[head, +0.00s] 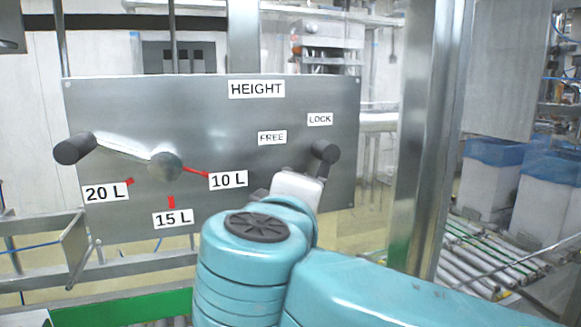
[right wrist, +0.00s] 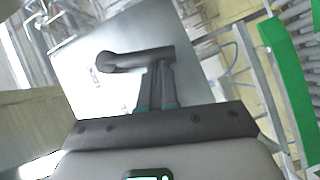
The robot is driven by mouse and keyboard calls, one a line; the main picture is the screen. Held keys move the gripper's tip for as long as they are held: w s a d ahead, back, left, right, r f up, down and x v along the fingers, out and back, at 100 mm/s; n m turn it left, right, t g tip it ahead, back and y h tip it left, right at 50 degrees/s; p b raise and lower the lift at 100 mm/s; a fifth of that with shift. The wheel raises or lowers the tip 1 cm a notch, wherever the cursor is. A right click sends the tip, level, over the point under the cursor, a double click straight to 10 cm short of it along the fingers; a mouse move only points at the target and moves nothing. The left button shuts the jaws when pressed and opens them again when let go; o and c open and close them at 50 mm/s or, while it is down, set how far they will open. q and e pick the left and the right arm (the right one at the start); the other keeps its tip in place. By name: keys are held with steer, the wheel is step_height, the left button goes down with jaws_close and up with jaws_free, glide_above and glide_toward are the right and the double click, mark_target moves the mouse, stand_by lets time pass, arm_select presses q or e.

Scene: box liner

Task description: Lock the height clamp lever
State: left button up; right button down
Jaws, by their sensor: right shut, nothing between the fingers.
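The grey metal panel (head: 225,120) carries HEIGHT, FREE and LOCK labels. The clamp lever's black knob (head: 325,151) is at its right, below the LOCK label (head: 320,119) and right of the FREE label (head: 272,137). My right wrist hides the lever's pivot and arm. In the right wrist view, my right gripper (right wrist: 160,72) is shut and empty, its fingers together. A black handle (right wrist: 125,59), apparently the clamp knob, lies across the fingertips. I cannot tell whether they touch. My left gripper is not in view.
A second lever with a black knob (head: 74,148) is at the panel's left, its hub (head: 165,166) beside red marks for 10 L, 15 L and 20 L. A metal post (head: 424,140) stands right of the panel. A green rail (head: 135,308) runs below.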

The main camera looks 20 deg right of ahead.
steer(key=shift+d+f+n+t+h+b, duration=0.45)
steer(key=shift+d+f+n+b, duration=0.3)
steer(key=shift+b, duration=0.4)
steer(key=shift+d+r, duration=0.1)
steer(key=shift+d, duration=0.15)
steer(key=shift+w+a, duration=0.1)
